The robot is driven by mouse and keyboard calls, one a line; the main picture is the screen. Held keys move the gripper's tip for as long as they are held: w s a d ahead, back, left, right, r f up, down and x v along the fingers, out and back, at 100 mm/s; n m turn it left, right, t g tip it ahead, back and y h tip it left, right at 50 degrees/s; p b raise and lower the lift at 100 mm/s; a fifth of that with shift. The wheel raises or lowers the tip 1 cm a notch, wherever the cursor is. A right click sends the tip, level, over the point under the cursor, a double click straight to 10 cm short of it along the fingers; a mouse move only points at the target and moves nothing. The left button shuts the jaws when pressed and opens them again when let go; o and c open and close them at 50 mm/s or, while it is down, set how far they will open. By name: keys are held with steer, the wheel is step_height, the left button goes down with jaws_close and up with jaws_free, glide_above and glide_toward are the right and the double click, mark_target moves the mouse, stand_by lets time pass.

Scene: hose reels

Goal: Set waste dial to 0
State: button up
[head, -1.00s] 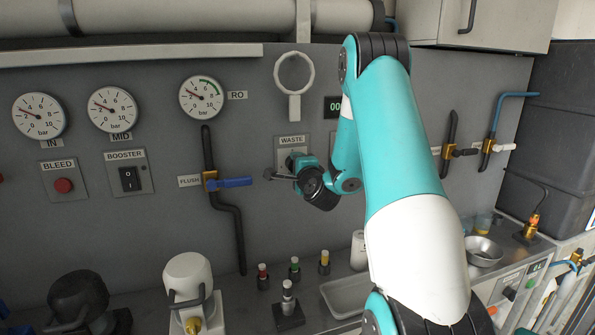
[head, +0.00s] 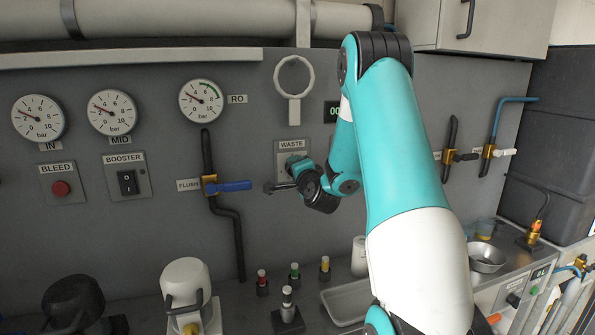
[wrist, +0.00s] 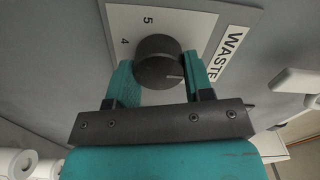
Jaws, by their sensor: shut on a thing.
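The waste dial (wrist: 158,62) is a round black knob with a light pointer line, on a white plate (wrist: 122,20) marked 4 and 5 in the wrist view. The other numbers are hidden or out of frame. A WASTE label (wrist: 230,52) is beside it. My gripper (wrist: 162,78) has its two teal fingers on either side of the knob, shut on it. In the head view, my gripper (head: 290,172) is at the WASTE plate (head: 291,146) on the grey panel and hides the dial.
A blue FLUSH lever (head: 232,186) is just left of my gripper. A round ring on a stem (head: 294,110) is above the plate. Below are small bottles (head: 295,272) and a white tray (head: 342,302) on the counter. Gauges (head: 200,100) are at upper left.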

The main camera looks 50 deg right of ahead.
steer(key=o, duration=0.9)
steer(key=shift+s, duration=0.1)
steer(key=shift+b+v, duration=8.65)
steer(key=shift+b, duration=0.1)
